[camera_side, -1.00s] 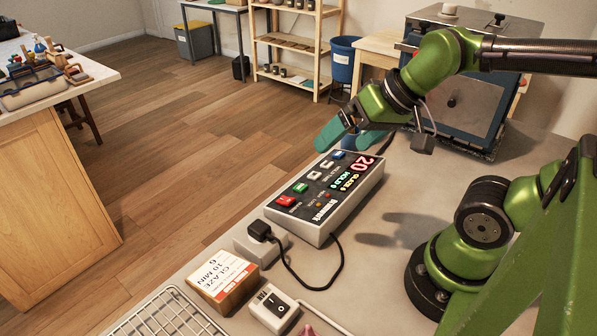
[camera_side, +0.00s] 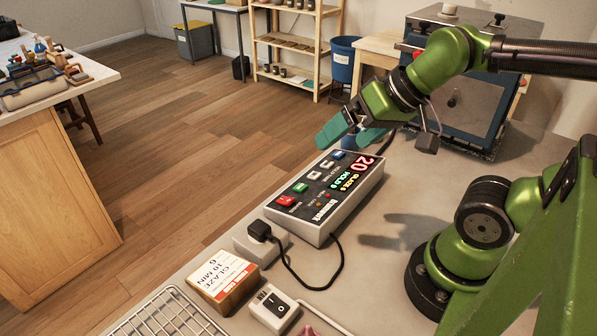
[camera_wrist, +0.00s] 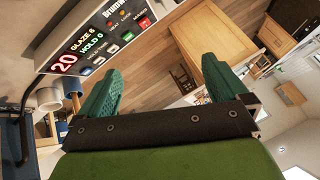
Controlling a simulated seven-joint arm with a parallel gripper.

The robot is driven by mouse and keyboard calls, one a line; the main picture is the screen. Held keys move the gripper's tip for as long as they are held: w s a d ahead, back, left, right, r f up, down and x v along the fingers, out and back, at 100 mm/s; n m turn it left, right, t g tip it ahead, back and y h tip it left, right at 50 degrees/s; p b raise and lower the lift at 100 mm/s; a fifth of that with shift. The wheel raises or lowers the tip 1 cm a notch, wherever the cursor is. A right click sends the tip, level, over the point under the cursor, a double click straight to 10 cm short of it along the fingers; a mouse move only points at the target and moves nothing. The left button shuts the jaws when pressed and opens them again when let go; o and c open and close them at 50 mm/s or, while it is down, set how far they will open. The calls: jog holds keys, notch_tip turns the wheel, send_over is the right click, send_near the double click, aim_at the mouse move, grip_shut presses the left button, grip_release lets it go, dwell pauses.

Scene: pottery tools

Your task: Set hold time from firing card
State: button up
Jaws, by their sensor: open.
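The grey controller (camera_side: 340,212) lies on the table with a lit display (camera_side: 352,180) reading 20, GLAZE 6 and HOLD 0. The display also shows in the wrist view (camera_wrist: 83,45). A row of buttons runs along the controller: red (camera_side: 286,200), green (camera_side: 300,187), two pale ones (camera_side: 315,174) and blue (camera_side: 338,154). The firing card (camera_side: 222,274), on a wooden block, shows GLAZE, 10 MIN and 6. My gripper (camera_side: 347,138) is open and empty, its teal fingers above the controller's far, blue-button end. It appears apart from the buttons.
A black plug (camera_side: 259,231) and cable sit by the controller's near end. A white rocker switch box (camera_side: 272,309) is beside the card. A wire rack (camera_side: 168,318) lies at the front edge. A blue kiln (camera_side: 455,105) stands behind my arm.

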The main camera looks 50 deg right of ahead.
grip_shut()
dwell(0.5)
dwell(1.1)
